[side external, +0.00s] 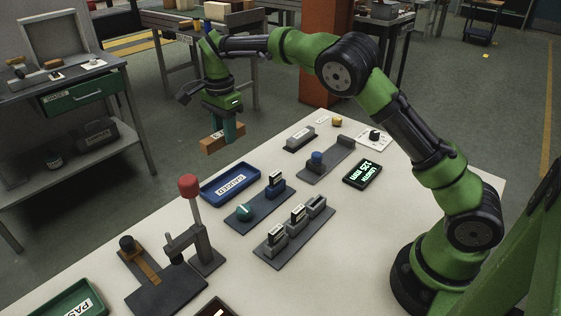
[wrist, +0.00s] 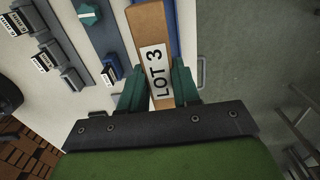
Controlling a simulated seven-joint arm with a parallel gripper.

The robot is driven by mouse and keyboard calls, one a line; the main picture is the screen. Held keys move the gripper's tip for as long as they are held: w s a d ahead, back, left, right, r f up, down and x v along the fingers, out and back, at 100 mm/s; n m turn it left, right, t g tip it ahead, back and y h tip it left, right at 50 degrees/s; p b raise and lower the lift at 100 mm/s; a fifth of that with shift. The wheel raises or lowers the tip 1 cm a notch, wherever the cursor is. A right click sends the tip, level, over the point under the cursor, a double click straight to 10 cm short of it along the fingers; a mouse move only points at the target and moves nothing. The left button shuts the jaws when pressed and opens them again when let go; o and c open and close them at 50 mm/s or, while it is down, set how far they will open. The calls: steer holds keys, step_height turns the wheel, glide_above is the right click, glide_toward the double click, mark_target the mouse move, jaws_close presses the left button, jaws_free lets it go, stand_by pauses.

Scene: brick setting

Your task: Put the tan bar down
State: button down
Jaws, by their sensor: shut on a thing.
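The tan bar (side external: 222,139) is a long block with a white label; in the wrist view the bar (wrist: 146,24) reads "LOT 3". My gripper (side external: 227,130) is shut on it, with a green finger on each side, and holds it up near the table's far left edge. In the wrist view my gripper (wrist: 157,78) grips the bar near its labelled part. The blue tray marked "GAUGED" (side external: 259,173) is on the white table; part of a blue surface (wrist: 171,30) shows beside the bar in the wrist view.
A fixture with a teal knob (side external: 244,213) and a grey block rack (side external: 297,243) stand in front of the blue tray. A red-knobbed press (side external: 190,188) rises to the left. A green tray (side external: 101,311) lies at lower left. The table (side external: 360,260) is clear at right of centre.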

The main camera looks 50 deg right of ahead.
mark_target(233, 183)
steer(key=f, duration=1.4)
steer(key=shift+d, duration=0.2)
steer(key=c, duration=1.1)
jaws_free()
steer(key=shift+f, duration=0.1)
